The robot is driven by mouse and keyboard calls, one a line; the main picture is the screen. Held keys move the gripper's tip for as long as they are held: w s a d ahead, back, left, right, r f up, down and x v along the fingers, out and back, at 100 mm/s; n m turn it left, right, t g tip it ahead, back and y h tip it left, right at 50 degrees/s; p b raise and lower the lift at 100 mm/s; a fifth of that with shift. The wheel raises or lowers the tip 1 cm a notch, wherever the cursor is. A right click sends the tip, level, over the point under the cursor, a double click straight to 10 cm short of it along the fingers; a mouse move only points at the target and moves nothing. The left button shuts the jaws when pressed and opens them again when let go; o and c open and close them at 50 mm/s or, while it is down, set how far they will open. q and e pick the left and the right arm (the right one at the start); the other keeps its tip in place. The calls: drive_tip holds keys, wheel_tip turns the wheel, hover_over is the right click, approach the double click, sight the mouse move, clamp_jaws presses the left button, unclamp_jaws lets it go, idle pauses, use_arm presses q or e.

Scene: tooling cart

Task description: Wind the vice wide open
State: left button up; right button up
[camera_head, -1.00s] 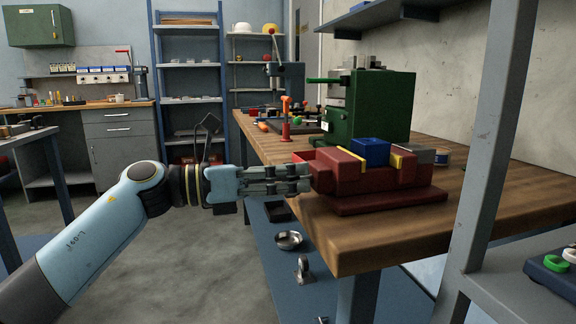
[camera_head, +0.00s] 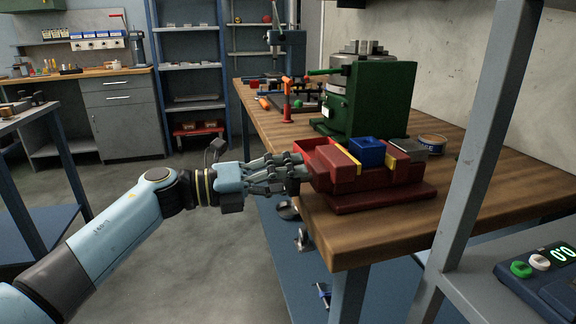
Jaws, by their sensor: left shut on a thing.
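The red vice (camera_head: 342,181) sits on the front part of the wooden bench, on a dark red base. A blue block (camera_head: 367,152) sits between its yellow-edged jaws; whether both jaws touch it, I cannot tell. My left gripper (camera_head: 297,168) reaches in from the left at the vice's left end. Its fingers are shut on the vice handle there, which they mostly hide. My right gripper is out of view.
A green machine (camera_head: 382,100) stands behind the vice, with an orange-handled tool (camera_head: 287,98) to its left. A round tin (camera_head: 432,143) lies right of the vice. A grey post (camera_head: 482,150) rises at the right, near a device with a lit display (camera_head: 545,265). Bare wood (camera_head: 365,235) shows in front of the vice.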

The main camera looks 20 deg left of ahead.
use_arm(q)
drive_tip(key=shift+w+r+n+p, duration=0.15)
drive_tip(key=shift+n+p, duration=0.15)
drive_tip(key=shift+n, duration=0.2)
drive_tip(key=o, duration=1.2)
drive_tip(key=shift+d, duration=0.1)
drive_tip(key=shift+f, duration=0.2)
